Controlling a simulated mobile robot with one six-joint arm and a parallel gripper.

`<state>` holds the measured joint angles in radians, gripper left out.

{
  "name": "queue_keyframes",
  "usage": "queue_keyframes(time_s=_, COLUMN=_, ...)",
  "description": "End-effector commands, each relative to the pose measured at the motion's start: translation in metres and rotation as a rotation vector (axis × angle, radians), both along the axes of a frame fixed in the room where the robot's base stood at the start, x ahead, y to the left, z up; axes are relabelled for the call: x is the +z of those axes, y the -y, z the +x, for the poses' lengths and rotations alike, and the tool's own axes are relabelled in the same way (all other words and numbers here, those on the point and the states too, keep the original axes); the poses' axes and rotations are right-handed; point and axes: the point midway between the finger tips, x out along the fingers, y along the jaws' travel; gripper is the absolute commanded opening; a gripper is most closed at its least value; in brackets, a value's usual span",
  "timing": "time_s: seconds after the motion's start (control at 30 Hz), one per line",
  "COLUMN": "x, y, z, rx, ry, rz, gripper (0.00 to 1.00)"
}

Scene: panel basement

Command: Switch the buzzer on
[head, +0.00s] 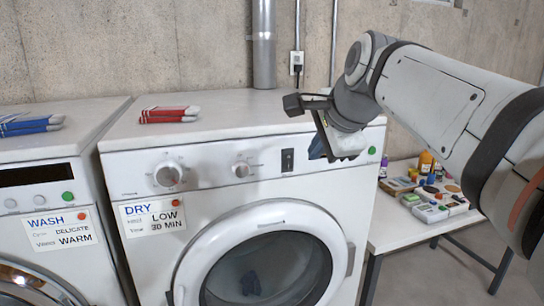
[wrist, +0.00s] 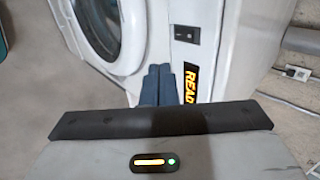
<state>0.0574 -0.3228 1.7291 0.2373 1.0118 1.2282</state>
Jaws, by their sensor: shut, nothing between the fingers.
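A small black rocker switch (head: 287,160) sits on the white dryer's (head: 225,168) front panel, right of the two knobs. It also shows in the wrist view (wrist: 187,34). I cannot read a buzzer label on it, nor tell which way it is tipped. My gripper (head: 318,149) is in front of the panel, just right of the switch and apart from it in the picture. In the wrist view its two blue-grey fingers (wrist: 159,72) are together, with nothing between them. A black display with yellow letters "READ" (wrist: 191,82) is beside the fingers; the head view hides it.
A green button (head: 371,150) is at the panel's right end. A larger knob (head: 168,174) and a smaller knob (head: 241,170) are to the left. Red folded cloth (head: 168,114) lies on the dryer. A washer (head: 40,175) stands left, a cluttered side table (head: 405,235) right.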

Motion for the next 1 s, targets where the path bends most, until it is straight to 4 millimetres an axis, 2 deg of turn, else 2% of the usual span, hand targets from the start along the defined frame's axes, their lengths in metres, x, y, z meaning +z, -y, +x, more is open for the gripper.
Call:
queue_keyframes(time_s=0.47, x=-0.069, y=-0.015, z=0.062, rx=0.001, ry=-0.005, rz=-0.001, gripper=0.0)
queue_keyframes(time_s=0.7, x=-0.072, y=-0.023, z=0.093, rx=0.001, ry=0.0, rz=-0.003, gripper=0.0)
queue_keyframes(time_s=1.0, x=-0.073, y=-0.024, z=0.101, rx=0.001, ry=0.0, rz=-0.002, gripper=0.0)
